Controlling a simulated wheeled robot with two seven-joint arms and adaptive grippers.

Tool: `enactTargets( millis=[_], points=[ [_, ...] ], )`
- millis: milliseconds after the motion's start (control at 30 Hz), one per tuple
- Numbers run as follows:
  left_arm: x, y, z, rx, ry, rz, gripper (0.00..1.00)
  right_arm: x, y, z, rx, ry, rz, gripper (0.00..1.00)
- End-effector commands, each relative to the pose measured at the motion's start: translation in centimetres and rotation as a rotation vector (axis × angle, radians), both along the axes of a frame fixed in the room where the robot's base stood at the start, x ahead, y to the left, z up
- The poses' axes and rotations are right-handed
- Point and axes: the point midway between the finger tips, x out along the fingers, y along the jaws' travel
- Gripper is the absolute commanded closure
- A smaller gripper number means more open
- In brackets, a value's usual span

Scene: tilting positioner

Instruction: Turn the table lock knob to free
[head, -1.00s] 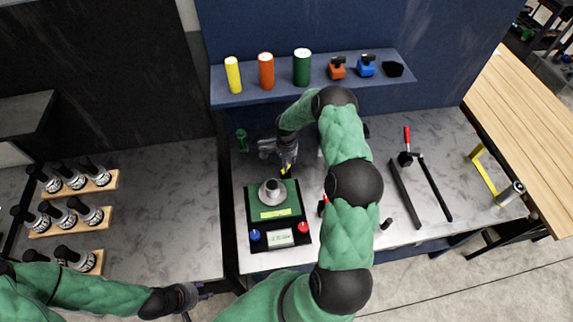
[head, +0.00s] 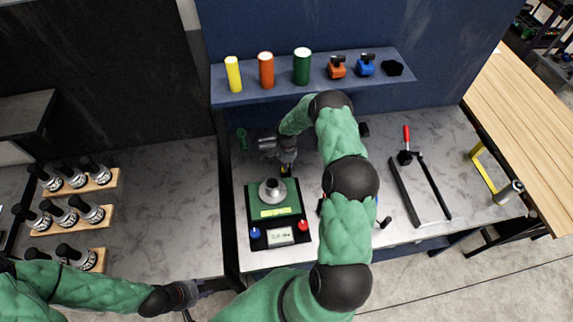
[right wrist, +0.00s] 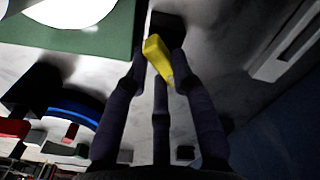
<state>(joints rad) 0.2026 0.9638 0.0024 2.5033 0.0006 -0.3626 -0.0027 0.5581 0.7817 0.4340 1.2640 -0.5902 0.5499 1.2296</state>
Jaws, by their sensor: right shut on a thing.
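The yellow lock knob (right wrist: 157,58) is a bar-shaped handle between the fingertips of my right gripper (right wrist: 160,62) in the right wrist view. That gripper is shut on it. In the head view my right gripper (head: 287,165) reaches down at the back edge of the positioner, and only a bit of yellow shows below it. The positioner has a green table top (head: 290,205) with a grey round fixture (head: 272,191) on it. The exact knob angle is hard to read. My left gripper (head: 198,289) is at the lower left, away from the positioner; its fingers are unclear.
Behind is a blue shelf (head: 300,90) with coloured cylinders. Wooden racks (head: 75,220) stand left.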

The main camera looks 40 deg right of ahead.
Motion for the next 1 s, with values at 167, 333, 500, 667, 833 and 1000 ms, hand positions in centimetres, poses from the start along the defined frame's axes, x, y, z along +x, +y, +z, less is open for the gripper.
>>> enactTargets(
  millis=[167, 333, 500, 667, 833, 1000],
  points=[
    [0.0, 0.0, -0.5, 0.0, 0.0, 0.0, 0.6, 0.0, 0.0, -0.1, -0.001, -0.001, 0.025, 1.0],
    [0.0, 0.0, -1.8, 0.0, 0.0, 0.0, 0.6, 0.1, -0.1, -0.3, 0.0, -0.002, 0.098, 1.0],
    [0.0, 0.0, -3.7, 0.0, 0.0, 0.0, 0.6, 0.2, -0.2, -0.4, -0.002, -0.003, 0.222, 1.0],
    [0.0, 0.0, -5.5, 0.0, 0.0, 0.0, 0.6, 0.2, -0.2, -0.4, -0.001, -0.002, 0.361, 1.0],
    [0.0, 0.0, -7.0, 0.0, 0.0, 0.0, 0.6, 0.2, -0.3, -0.3, -0.002, -0.003, 0.506, 1.0],
    [0.0, 0.0, -8.1, 0.0, 0.0, 0.0, 0.6, 0.3, -0.3, -0.2, -0.001, -0.002, 0.63, 1.0]
  ],
)
